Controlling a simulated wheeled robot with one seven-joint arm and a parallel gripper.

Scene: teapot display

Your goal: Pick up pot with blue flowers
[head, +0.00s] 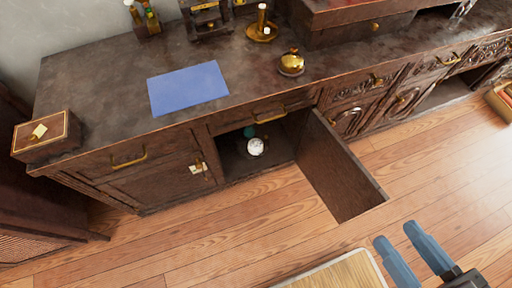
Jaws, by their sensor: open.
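A small round white object (255,147) sits inside the open compartment of the dark wooden cabinet. It may be the pot with blue flowers, but it is too small to tell any flower pattern. A teal object (249,131) stands right behind it, partly hidden. My gripper (396,235) is at the bottom right, above the floor, with its two blue-grey fingers apart and nothing between them. It is well away from the white object, to the right and nearer to me.
The open cabinet door (342,175) juts out between the compartment and my gripper. A blue sheet (188,88), a brass bell (291,63) and a wooden box (46,135) are on the cabinet top. The wooden floor (220,225) before the compartment is clear.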

